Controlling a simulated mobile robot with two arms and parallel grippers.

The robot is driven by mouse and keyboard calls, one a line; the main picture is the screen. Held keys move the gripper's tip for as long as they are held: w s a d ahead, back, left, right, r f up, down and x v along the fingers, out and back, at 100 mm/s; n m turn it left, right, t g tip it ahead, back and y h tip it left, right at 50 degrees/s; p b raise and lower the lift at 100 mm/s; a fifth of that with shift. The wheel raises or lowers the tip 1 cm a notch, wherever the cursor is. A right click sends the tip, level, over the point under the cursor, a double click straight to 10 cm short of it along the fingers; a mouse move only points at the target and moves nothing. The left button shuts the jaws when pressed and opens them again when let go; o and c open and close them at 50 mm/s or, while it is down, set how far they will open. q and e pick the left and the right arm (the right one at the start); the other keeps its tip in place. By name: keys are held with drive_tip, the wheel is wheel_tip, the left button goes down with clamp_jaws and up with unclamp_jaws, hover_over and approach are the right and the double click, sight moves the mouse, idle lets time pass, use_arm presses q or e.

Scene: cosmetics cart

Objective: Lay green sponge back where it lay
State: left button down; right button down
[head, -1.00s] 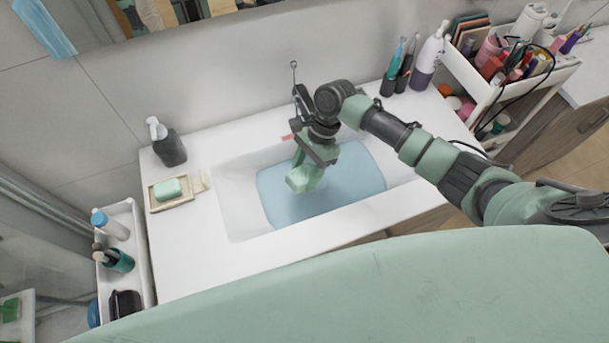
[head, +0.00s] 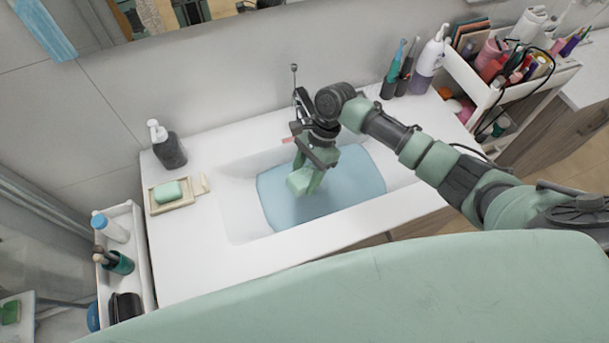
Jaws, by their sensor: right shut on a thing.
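My right gripper (head: 308,180) is over the blue-tinted water of the sink and is shut on a light green block, the green sponge (head: 299,182). The gripper's pale green fingers hide part of the sponge. It is hard to tell whether the sponge touches the water. The white sink basin (head: 236,205) is set in a white counter (head: 195,255). My left gripper is not in view.
A soap dish (head: 156,208) with a green soap bar (head: 167,191) sits on the counter's left, near a dark pump bottle (head: 170,152). Toothbrushes and a bottle (head: 425,70) stand at the back right. A white cart (head: 140,240) is at the left. The front counter is clear.

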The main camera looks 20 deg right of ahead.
sight(301, 182)
idle(0.3)
drive_tip(key=shift+w+a+r+b, duration=0.15)
drive_tip(key=shift+w+r+b, duration=0.05)
drive_tip(key=shift+b, duration=0.2)
drive_tip(key=n+b, duration=0.1)
drive_tip(key=r+n+b, duration=0.1)
drive_tip(key=a+r+n+b, duration=0.1)
drive_tip(key=shift+w+g+h, duration=0.25)
drive_tip(key=shift+g+h, duration=0.15)
drive_tip(key=n+b, duration=0.1)
drive_tip(key=s+r+n+h+b, duration=0.1)
drive_tip(key=n+b, duration=0.1)
drive_tip(key=r+n+g+b, duration=0.1)
drive_tip(key=shift+s+d+r, duration=0.15)
drive_tip(key=shift+s+r, duration=0.1)
drive_tip(key=s+d+r+n+h+b, duration=0.3)
drive_tip(key=s+d+n+b, duration=0.3)
drive_tip(key=s+n, duration=0.1)
drive_tip(key=shift+s+r+n+g+b, duration=0.2)
drive_tip(key=shift+s+n+g+b, duration=0.15)
drive_tip(key=shift+s, duration=0.2)
drive_tip(key=shift+w, duration=0.1)
